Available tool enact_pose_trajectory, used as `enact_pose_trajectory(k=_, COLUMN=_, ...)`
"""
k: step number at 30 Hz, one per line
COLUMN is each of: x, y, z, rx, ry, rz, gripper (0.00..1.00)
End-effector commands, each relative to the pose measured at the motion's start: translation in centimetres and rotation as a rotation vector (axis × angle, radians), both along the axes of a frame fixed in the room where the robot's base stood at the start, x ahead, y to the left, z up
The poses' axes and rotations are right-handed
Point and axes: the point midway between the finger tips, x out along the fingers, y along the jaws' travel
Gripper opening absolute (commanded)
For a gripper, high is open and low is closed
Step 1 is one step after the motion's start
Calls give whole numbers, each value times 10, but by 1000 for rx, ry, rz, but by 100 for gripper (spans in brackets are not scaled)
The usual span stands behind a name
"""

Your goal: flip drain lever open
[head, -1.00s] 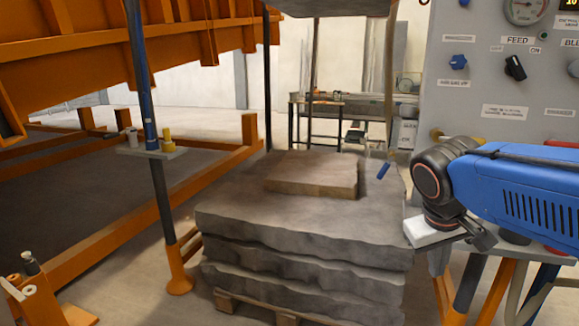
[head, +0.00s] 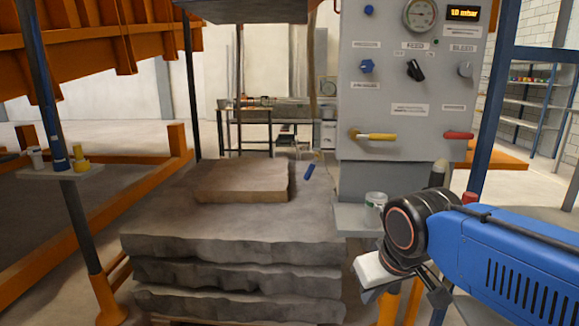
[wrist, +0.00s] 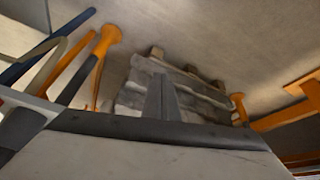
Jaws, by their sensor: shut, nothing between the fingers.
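A grey control panel (head: 380,80) stands right of centre in the head view. Two levers stick out along its lower edge, a yellow one (head: 376,136) and a red one (head: 458,135). Both lie about level, pointing sideways. The small labels above them are too blurred to read, so I cannot tell which is the drain lever. My gripper (wrist: 163,98) shows in the wrist view, its dark fingers shut together and empty. In the head view my blue arm reaches in from the lower right, with the wrist below the panel and apart from both levers.
A stack of stone slabs (head: 230,245) stands left of my wrist. A glass jar (head: 375,203) sits on the ledge under the panel. Blue shelving (head: 530,100) is at the right. An orange frame (head: 130,160) fills the left. Open floor lies behind.

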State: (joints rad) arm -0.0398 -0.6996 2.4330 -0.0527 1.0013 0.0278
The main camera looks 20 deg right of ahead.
Motion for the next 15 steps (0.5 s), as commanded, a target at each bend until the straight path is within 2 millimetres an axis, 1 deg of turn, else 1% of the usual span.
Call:
enact_pose_trajectory(k=1, x=16, y=1, z=16, rx=-15, ry=3, rz=10, gripper=0)
enact_pose_trajectory(k=5, x=56, y=3, z=56, rx=-61, ry=7, rz=25, gripper=0)
enact_pose_trajectory(k=6, x=69, y=5, z=68, rx=-75, ry=6, rz=31, gripper=0)
enact_pose_trajectory(k=11, x=120, y=13, z=112, rx=-131, ry=4, rz=42, gripper=0)
enact_pose_trajectory(k=15, x=167, y=24, z=147, rx=-179, ry=-5, rz=49, gripper=0)
